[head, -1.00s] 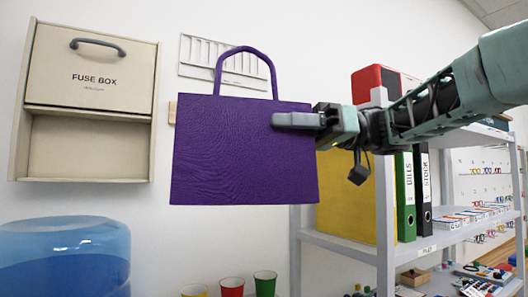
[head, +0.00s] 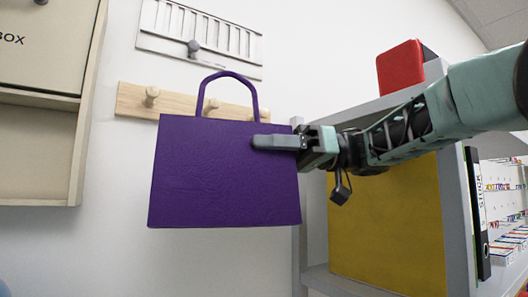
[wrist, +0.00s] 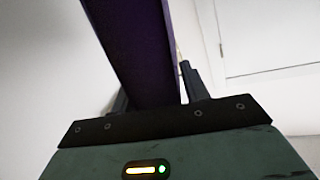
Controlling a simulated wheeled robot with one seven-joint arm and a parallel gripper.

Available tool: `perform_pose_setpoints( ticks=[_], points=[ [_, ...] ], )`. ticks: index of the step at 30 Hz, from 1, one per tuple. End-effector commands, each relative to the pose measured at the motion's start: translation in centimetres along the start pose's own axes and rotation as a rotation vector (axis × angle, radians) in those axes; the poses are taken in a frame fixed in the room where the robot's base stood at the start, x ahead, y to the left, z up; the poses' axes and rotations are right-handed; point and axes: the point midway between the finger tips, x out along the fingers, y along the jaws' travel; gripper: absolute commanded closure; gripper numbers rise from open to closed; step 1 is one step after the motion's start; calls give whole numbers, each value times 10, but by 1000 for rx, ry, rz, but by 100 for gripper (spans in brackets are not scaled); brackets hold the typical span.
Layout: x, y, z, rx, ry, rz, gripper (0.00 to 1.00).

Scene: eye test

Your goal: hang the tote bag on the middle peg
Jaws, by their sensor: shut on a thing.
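The purple tote bag (head: 224,175) hangs upright in the head view, its handle (head: 231,75) standing up as an arch. My gripper (head: 275,142) is shut on the bag's upper right side. In the wrist view the bag (wrist: 140,50) is a dark purple strip between my fingers. A wooden peg rail (head: 178,104) is on the wall behind the bag. Its left peg (head: 151,96) is clear of the bag. The middle peg (head: 211,104) shows through the handle's opening; I cannot tell how far behind the handle it is. The rail's right end is partly hidden by the handle.
A slatted metal panel (head: 200,35) is on the wall above the rail. The fuse box (head: 45,100) is at the left. A grey shelf (head: 455,215) with a yellow panel (head: 385,220) and a red box (head: 400,67) stands close on the right, below and behind my arm.

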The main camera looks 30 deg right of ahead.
Motion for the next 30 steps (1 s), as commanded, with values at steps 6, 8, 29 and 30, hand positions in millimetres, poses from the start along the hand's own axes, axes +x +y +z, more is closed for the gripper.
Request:
perform_pose_setpoints(
  ticks=[6,8,29,30],
  points=[
    [3,11,-1,1,1,0,83],
    [4,14,-2,0,1,0,83],
    [14,52,-6,0,1,1,83],
    [14,54,-7,0,1,0,83]
  ],
)
